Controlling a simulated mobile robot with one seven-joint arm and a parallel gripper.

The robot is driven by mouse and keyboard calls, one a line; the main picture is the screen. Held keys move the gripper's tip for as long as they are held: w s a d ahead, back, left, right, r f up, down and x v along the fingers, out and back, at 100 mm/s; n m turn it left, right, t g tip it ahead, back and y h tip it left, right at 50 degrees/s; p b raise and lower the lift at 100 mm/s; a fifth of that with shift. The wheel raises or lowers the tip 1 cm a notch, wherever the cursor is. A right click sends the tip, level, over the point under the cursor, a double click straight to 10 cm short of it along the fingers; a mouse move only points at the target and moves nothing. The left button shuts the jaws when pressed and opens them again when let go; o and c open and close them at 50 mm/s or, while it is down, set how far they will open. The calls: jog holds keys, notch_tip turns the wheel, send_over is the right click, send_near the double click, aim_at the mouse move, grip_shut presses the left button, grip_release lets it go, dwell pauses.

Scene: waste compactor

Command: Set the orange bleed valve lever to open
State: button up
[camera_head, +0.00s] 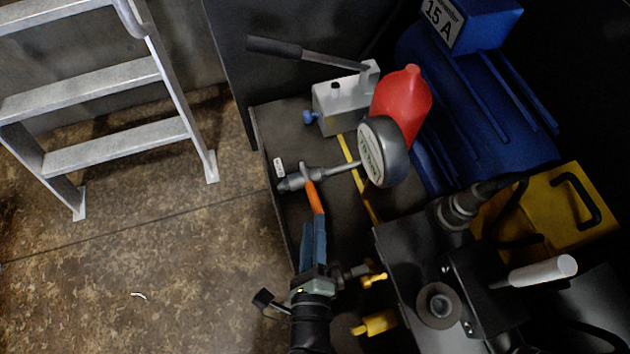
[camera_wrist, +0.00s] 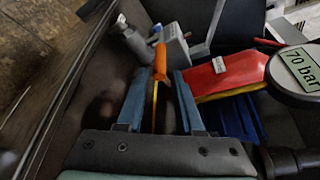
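The orange bleed valve lever (camera_head: 314,197) sticks out from the grey valve body (camera_head: 292,183) and points down the picture, toward my gripper. My gripper (camera_head: 314,226) is at the lever's free end, its two blue fingers pointing at the valve. In the wrist view, the lever (camera_wrist: 160,60) lies between the fingertips of my gripper (camera_wrist: 160,76). The fingers are apart, with a gap visible on both sides of the lever, so it does not look gripped. The valve body (camera_wrist: 132,40) shows beyond the left finger. The fingers hide part of the lever in the head view.
A round gauge (camera_head: 385,152) reading 70 bar in the wrist view is joined to the valve by a thin pipe. A grey hand pump (camera_head: 340,108) and red bottle (camera_head: 402,103) stand behind. Yellow fittings (camera_head: 375,323) lie right of my arm. Open floor (camera_head: 150,265) is left.

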aim_at(315, 190)
jog(key=x, duration=1)
jog(key=shift+w, duration=0.25)
grip_shut()
dwell(1.0)
